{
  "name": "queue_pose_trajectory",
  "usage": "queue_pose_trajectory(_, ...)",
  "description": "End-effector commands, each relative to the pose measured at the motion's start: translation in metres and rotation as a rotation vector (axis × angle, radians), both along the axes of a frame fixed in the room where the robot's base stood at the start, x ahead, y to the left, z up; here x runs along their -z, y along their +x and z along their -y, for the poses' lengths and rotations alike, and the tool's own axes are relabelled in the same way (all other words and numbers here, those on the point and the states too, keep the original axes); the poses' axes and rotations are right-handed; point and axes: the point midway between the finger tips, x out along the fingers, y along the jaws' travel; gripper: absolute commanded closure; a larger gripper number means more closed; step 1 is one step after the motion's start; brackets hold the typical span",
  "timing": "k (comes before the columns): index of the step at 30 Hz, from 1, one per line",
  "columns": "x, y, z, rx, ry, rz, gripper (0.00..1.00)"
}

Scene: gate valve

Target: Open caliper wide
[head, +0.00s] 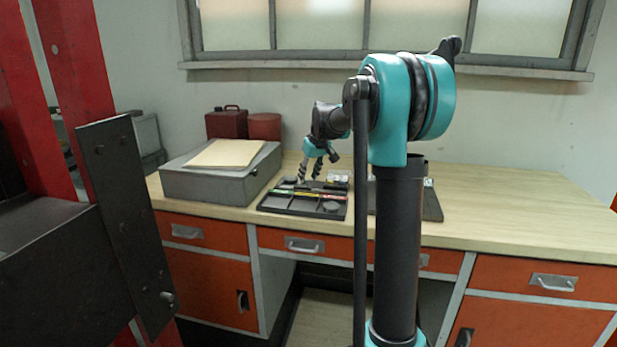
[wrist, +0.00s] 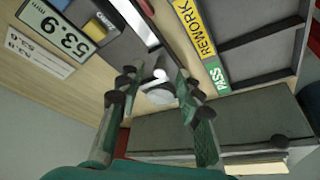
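In the wrist view my gripper (wrist: 157,82) has its two green-and-black fingers spread apart, with nothing held between the tips. A pale silver, rounded object (wrist: 160,94) shows beyond the gap; I cannot tell whether it is part of the caliper. A bright metal strip (wrist: 136,20) with dark edges runs up from near the fingertips and looks like the caliper's beam. Its jaws cannot be made out. In the head view my gripper (head: 310,176) points down over the back left of the dark tray (head: 277,207); the caliper is too small to tell there.
A grey box (head: 205,185) bearing a folder (head: 223,153) stands left of the tray on the wooden desk (head: 500,225). Red canisters (head: 227,122) stand behind. REWORK (wrist: 194,28) and PASS (wrist: 217,75) labels edge the tray. The desk's right side is clear.

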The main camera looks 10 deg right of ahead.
Motion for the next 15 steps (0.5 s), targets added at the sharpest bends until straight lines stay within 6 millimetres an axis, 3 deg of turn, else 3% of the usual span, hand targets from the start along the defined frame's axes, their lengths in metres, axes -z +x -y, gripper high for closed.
queue_pose_trajectory(11,0.0070,0.0028,-0.0011,0.000,0.000,0.000,0.65)
queue_pose_trajectory(15,0.0068,0.0027,-0.0010,0.000,0.000,0.000,0.78)
